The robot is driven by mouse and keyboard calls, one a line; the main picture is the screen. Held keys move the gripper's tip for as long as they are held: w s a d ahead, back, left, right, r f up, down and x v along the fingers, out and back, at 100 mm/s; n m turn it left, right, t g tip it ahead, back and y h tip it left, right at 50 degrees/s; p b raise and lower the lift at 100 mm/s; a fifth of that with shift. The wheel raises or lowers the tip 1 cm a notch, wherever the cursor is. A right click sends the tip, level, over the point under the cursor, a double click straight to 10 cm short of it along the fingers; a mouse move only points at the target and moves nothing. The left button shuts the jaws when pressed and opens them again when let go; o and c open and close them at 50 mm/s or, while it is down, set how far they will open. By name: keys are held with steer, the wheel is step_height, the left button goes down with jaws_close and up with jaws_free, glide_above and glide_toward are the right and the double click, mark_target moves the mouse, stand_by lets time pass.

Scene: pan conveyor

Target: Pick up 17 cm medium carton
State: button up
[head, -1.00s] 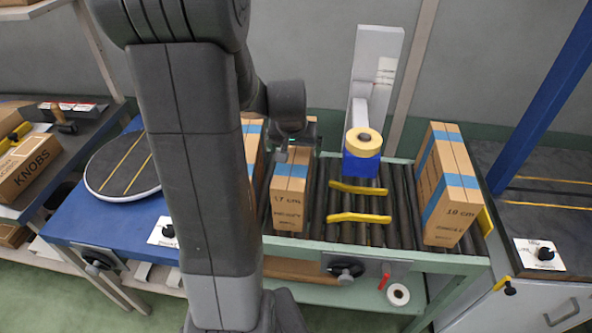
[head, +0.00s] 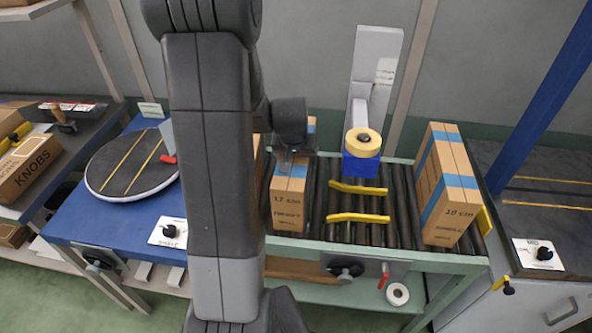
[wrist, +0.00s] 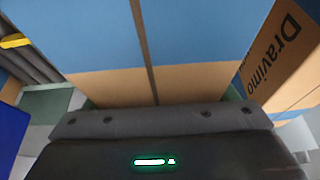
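The 17 cm carton (head: 288,207) is a brown box with blue tape, standing upright on the left part of the roller conveyor in the head view. Its printed front faces me. My gripper (head: 286,164) is over its top, pointing down, and hides part of the taped top. In the wrist view, the blue-taped top of the carton (wrist: 115,85) fills the upper middle, very close to the gripper body. The fingers are mostly hidden, so I cannot tell whether they touch the carton.
The conveyor (head: 403,215) has bare rollers and two yellow bars (head: 358,217) right of the carton. A 10 or 18 cm carton (head: 446,190) stands at its right end. A tape dispenser (head: 361,165) is behind. Another carton (wrist: 285,60) is close beside in the wrist view.

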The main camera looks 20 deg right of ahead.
steer(key=c, duration=1)
steer(key=shift+r, duration=0.15)
